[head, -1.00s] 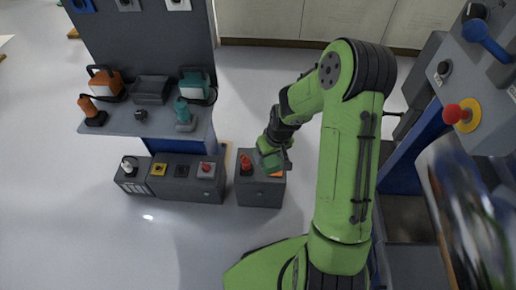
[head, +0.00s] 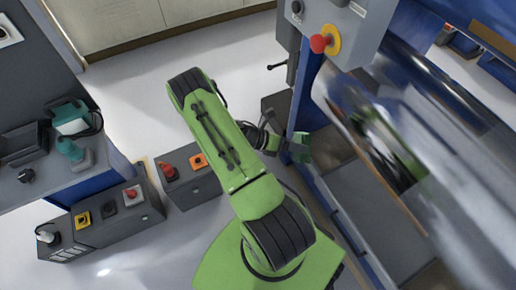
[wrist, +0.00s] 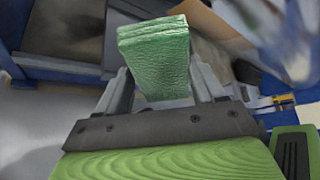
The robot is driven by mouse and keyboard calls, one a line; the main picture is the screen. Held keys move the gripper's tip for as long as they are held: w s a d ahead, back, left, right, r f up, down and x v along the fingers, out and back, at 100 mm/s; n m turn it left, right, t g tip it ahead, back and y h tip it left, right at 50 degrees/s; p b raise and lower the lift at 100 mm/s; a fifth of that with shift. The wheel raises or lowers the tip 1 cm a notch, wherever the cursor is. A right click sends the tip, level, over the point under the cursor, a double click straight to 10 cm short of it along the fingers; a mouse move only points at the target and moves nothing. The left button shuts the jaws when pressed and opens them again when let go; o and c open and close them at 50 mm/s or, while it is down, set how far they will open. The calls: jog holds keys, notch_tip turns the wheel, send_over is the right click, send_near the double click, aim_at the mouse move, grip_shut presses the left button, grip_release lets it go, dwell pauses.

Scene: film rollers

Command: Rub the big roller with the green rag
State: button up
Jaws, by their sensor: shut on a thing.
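The green rag (wrist: 155,55) is a folded, textured block in the wrist view. My gripper (wrist: 165,88) is shut on it, one finger on each side. In the head view the rag (head: 300,148) shows small at the end of my arm, in front of the blue machine frame. The big roller (head: 410,130) is a shiny metal cylinder lying slantwise at the right of the head view. Its surface looks blurred, with a dark and green reflection. The rag is left of the roller and apart from it. Part of the roller shows blurred at the upper right of the wrist view (wrist: 285,40).
A grey control box with a red button (head: 319,44) stands above and left of the roller. A grey tray (head: 370,205) lies below the roller. Low dark boxes with buttons (head: 105,210) and a shelf with tools (head: 45,175) stand at the left.

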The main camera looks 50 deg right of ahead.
jog(key=s+d+r+n+t+h+b, duration=0.1)
jog(key=s+d+r+n+h, duration=0.1)
jog(key=s+d+r+h, duration=0.2)
jog(key=shift+w+d+r+x, duration=0.3)
jog(key=shift+r+x, duration=0.4)
jog(key=shift+x, duration=2.5)
jog(key=shift+s+d, duration=0.25)
jog(key=shift+d, duration=0.25)
jog(key=shift+s+d, duration=0.25)
jog(key=shift+d, duration=0.2)
